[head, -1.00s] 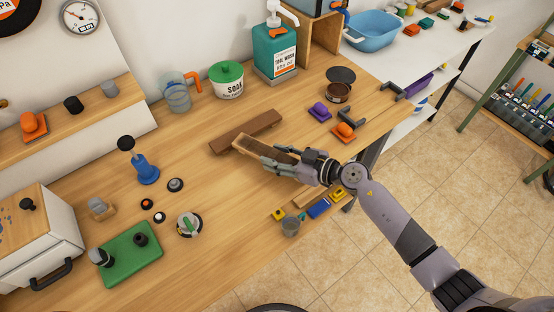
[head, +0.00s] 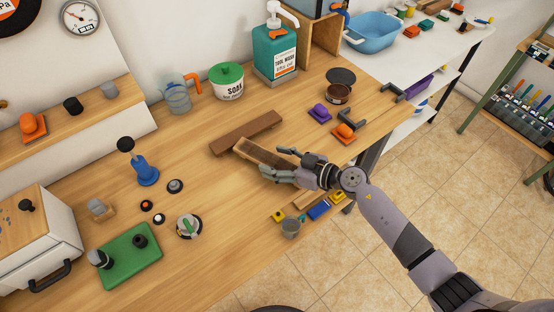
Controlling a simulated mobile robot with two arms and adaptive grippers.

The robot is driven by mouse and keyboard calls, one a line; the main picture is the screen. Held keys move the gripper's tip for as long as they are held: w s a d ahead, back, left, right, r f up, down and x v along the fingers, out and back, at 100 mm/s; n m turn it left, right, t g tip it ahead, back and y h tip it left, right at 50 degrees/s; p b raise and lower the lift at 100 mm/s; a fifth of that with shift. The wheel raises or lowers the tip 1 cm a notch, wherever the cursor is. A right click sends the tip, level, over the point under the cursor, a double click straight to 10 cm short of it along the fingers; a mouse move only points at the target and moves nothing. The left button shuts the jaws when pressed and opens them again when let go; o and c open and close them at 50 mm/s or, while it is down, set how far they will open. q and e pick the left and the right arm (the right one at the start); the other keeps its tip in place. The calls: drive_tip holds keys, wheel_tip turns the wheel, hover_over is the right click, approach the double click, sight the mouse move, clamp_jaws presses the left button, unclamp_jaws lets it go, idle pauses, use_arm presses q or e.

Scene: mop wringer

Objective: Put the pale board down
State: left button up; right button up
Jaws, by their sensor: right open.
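The pale board (head: 262,154) lies on the wooden workbench, slanting from upper left to lower right. Its far left end is close to a darker brown board (head: 246,132); I cannot tell whether they touch. My right gripper (head: 283,163) is open at the pale board's right end, with its fingers spread to either side of that end and hiding part of it. My left gripper is not in view.
An orange-handled block (head: 344,132) and a purple-handled block (head: 320,113) stand to the right of the boards. Several small items, including a grey cup (head: 291,227), sit near the bench's front edge. Bare bench (head: 225,180) lies left of the gripper.

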drive_tip(key=shift+r, duration=0.25)
drive_tip(key=shift+s+d+r, duration=0.1)
drive_tip(key=shift+d+r, duration=0.1)
drive_tip(key=shift+r, duration=0.05)
drive_tip(key=v, duration=1.1)
drive_tip(key=shift+d, duration=0.25)
drive_tip(key=shift+r, duration=0.15)
